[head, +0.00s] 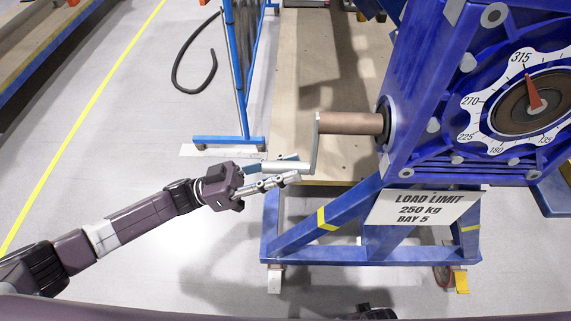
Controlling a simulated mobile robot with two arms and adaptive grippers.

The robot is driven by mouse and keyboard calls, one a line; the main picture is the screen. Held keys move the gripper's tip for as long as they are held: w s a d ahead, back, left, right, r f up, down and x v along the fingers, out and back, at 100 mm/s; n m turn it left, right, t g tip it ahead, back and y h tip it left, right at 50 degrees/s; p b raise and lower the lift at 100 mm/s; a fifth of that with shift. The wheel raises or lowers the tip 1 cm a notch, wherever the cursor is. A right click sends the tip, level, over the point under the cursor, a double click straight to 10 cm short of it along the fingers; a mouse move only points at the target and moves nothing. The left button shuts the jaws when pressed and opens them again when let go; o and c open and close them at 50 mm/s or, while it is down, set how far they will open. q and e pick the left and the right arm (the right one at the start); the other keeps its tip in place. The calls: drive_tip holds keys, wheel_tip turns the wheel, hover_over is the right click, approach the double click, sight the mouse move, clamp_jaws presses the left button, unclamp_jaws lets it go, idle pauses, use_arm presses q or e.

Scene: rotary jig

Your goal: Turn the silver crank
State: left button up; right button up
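The silver crank arm (315,146) hangs down from the end of a brown shaft (350,123) on the left side of the blue jig. Its silver handle (290,168) points left from the arm's lower end. My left gripper (290,169) reaches in from the left. Its two fingers lie along the handle, one on the upper side and one on the lower side, with the handle between them. I cannot tell whether the fingers press on it.
The blue jig (420,80) carries a dial (530,104) with a red pointer. A load limit sign (424,206) hangs on its stand. A blue-framed panel (236,75) stands behind the gripper, with a black hose (179,65) on the floor. Floor at lower left is clear.

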use_arm(q)
drive_tip(key=shift+o, duration=1.4)
drive_tip(key=shift+s+r, duration=0.1)
drive_tip(key=shift+s, duration=0.05)
drive_tip(key=shift+w+a, duration=0.15)
drive_tip(key=shift+w, duration=0.05)
drive_tip(key=v, duration=1.1)
drive_tip(key=shift+a+f, duration=0.2)
drive_tip(key=shift+a, duration=0.15)
drive_tip(key=shift+s, duration=0.1)
